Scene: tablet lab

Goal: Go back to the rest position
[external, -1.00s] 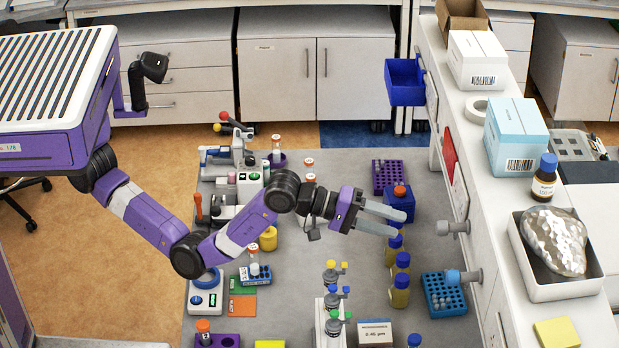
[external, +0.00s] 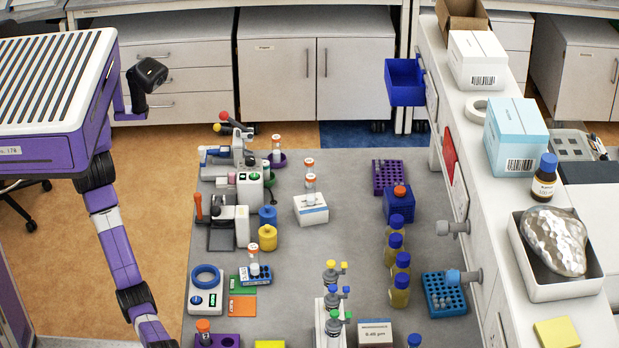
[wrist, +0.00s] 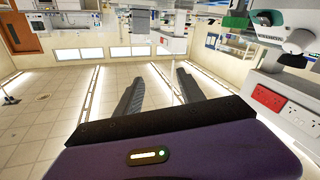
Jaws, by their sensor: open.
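My gripper (wrist: 158,84) shows in the wrist view with its two dark fingers apart and nothing between them. In the external view my purple arm hangs down along the left side of the bench, and the gripper itself is out of the frame below. The grey bench top (external: 290,270) is clear of my arm.
The bench holds tube racks, blue-capped bottles (external: 401,290), a white box with tubes (external: 311,208), and a row of valves (external: 334,300). A raised shelf (external: 480,170) with boxes bounds the right side. Orange floor (external: 150,210) lies open left of the bench.

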